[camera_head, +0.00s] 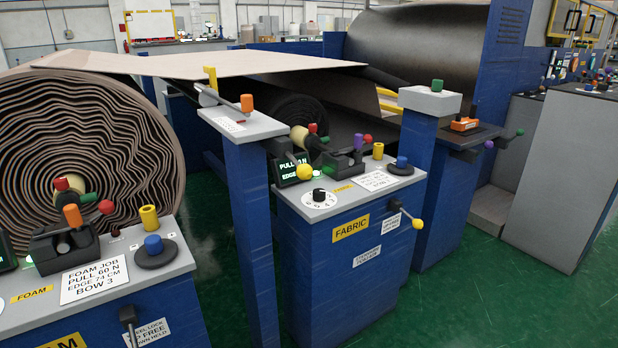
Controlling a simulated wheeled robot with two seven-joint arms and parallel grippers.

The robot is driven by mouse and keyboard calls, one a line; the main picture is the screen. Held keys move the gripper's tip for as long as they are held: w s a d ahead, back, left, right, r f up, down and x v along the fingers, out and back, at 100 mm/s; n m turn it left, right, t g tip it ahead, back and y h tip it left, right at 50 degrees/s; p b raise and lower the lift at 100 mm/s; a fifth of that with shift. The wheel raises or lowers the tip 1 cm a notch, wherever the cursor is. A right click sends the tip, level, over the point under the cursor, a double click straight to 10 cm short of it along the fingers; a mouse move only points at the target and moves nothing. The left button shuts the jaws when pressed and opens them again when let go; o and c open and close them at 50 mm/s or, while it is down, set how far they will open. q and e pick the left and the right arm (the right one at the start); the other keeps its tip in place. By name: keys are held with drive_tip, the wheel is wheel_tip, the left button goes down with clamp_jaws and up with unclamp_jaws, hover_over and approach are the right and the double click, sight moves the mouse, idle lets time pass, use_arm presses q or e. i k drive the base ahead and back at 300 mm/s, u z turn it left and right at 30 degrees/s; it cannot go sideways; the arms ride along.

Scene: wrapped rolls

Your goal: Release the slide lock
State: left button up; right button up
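No part is readably marked as the slide lock. A lever with a black grip (128,316) sits on the front of the foam console (185,262), beside a partly cut-off label (149,335) reading "LOCK", "FREE" and "HELD". A lever with a yellow knob (417,223) sticks out from the right side of the fabric console (330,290), near a small white label too small to read surely. A post (250,215) between the consoles carries a bar with an orange knob (246,103) and a yellow upright tab (210,77). Neither of my grippers is in view.
A large foam roll (80,150) stands at left, its sheet (200,65) running right over the post. A dark fabric roll (300,112) lies behind the fabric console. A second post (425,140) and a grey cabinet (565,170) stand right. Green floor (480,300) is clear at front right.

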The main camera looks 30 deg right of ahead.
sight(304, 171)
drive_tip(key=z, duration=0.45)
drive_tip(key=k, duration=0.55)
drive_tip(key=z, duration=1.1)
drive_tip(key=i, duration=0.95)
drive_tip(key=u, duration=0.85)
drive_tip(key=i, duration=0.7)
drive_tip(key=u, duration=0.65)
